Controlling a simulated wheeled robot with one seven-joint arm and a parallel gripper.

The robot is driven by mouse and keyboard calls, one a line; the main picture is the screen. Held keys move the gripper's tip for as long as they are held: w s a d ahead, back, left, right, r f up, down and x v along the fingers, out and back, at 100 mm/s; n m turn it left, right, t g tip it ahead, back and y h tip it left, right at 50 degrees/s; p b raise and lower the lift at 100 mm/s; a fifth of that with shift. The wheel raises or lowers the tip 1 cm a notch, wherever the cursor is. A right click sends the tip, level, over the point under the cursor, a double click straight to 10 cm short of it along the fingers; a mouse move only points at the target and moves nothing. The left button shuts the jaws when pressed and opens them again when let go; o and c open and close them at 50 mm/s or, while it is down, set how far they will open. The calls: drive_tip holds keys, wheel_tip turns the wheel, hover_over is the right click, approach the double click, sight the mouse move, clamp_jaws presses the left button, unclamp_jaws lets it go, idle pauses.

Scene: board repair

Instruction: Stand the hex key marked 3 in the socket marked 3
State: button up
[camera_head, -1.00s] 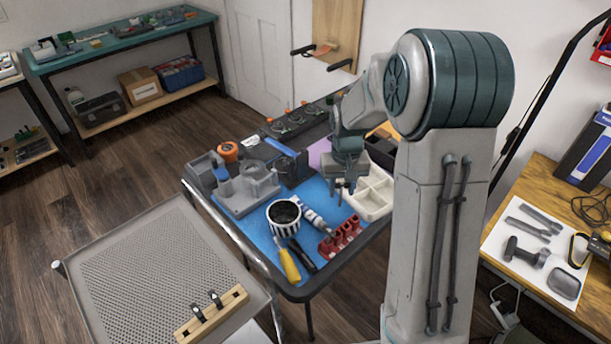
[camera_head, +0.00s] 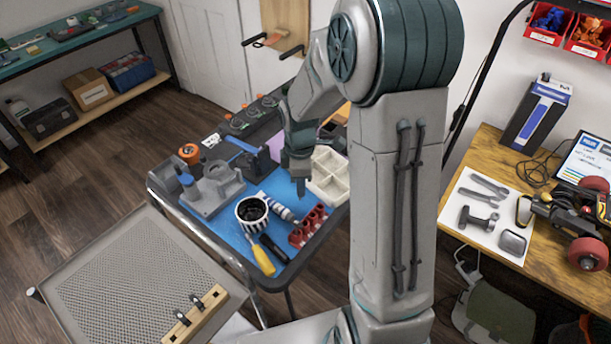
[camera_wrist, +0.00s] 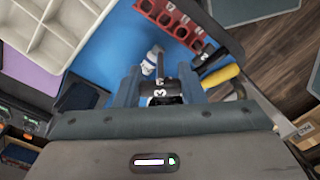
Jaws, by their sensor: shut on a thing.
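My gripper (camera_head: 300,182) hangs pointing down over the blue mat, beside the white divided tray. In the wrist view my gripper (camera_wrist: 160,88) is shut on a small black hex key (camera_wrist: 165,80) with a white mark, probably a 3. The key is held above the mat. The red socket block (camera_head: 308,225) with several openings stands on the mat near its front right edge. It also shows at the top of the wrist view (camera_wrist: 172,18), apart from the key. Its marks are too small to read. A wooden holder (camera_head: 190,322) on the perforated cart carries two dark upright pieces.
The white divided tray (camera_head: 326,175) is just right of my gripper. A grey fixture (camera_head: 212,188) stands at the mat's left.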

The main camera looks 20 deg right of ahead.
drive_tip(key=s+r+n+p, duration=0.3)
drive_tip(key=s+n+p, duration=0.1)
drive_tip(key=n, duration=0.8)
wheel_tip(320, 180, down, 8)
drive_tip(key=b, duration=0.7)
drive_tip(key=shift+w+b, duration=0.15)
drive_tip(key=shift+b, duration=0.2)
drive_tip(key=shift+f, duration=0.3)
idle(0.7)
drive_tip(key=shift+f, duration=0.55)
drive_tip(key=shift+f+b, duration=0.2)
drive_tip(key=shift+b, duration=0.1)
drive_tip(key=shift+f+b, duration=0.45)
drive_tip(key=shift+f, duration=0.25)
drive_tip(key=shift+f, duration=0.35)
idle(0.5)
